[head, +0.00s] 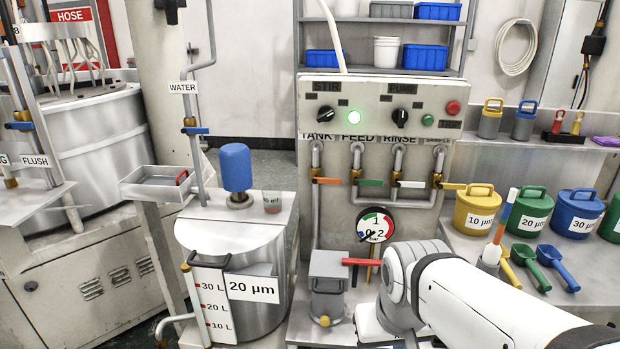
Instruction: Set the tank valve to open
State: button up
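The tank valve (327,181) has an orange lever and sits on the leftmost vertical pipe of the panel, under the TANK label (317,135). Its lever lies level, pointing right, crosswise to the pipe. Beside it are the green feed lever (369,182), the white rinse lever (411,184) and a yellow lever (452,186), all also level. My white arm reaches in from the lower right, below and right of the valves. My gripper is not visible, and nothing of mine touches the tank valve.
A round gauge (375,224) and a grey block (328,264) with a red lever (362,262) stand below the valves. A steel tank (190,240) with a blue-topped motor is left. Colored tubs (478,222) and scoops are right. Space before the tank lever looks clear.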

aim_at(315, 180)
jog(key=z, duration=0.05)
jog(key=i, duration=1)
jog(key=u, duration=0.05)
